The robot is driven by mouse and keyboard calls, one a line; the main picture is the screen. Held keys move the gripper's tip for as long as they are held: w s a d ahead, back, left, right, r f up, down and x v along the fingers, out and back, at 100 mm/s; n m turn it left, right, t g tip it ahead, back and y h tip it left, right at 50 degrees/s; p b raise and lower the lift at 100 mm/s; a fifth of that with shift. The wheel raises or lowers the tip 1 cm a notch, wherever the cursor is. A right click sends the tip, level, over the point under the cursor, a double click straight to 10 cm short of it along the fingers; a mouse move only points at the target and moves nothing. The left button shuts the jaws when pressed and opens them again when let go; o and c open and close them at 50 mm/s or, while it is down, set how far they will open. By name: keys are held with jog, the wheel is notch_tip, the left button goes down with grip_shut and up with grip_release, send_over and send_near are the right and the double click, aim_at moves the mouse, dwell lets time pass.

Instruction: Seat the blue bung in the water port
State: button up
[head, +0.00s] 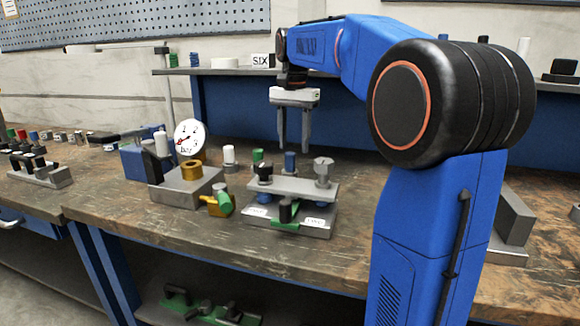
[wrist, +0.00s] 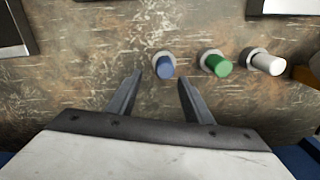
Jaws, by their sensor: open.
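The blue bung (head: 290,160) stands upright on the bench behind the clamp fixture. In the wrist view the blue bung (wrist: 165,68) shows end-on with a grey collar, between and just beyond my fingertips. My gripper (head: 293,149) points down above it, fingers apart and empty; it also shows in the wrist view (wrist: 160,80). Whether the fingers reach down to the bung's height I cannot tell. The grey clamp fixture (head: 294,190) has two white labels on its front, too small to read. I cannot make out which opening is the water port.
A green bung (wrist: 218,66) and a white bung (wrist: 267,63) stand in a row beside the blue one. Left of the fixture are a brass fitting with a green knob (head: 222,203), a brass ring on a grey block (head: 178,190) and a dial gauge (head: 189,134).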

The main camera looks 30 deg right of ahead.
aim_at(290, 153)
jog(key=f, duration=0.2)
jog(key=a+f, duration=0.1)
jog(key=f, duration=0.1)
jog(key=shift+a, duration=0.1)
jog(key=shift+f, duration=0.6)
jog(key=shift+c, duration=0.3)
grip_shut()
jog(key=shift+r, duration=0.1)
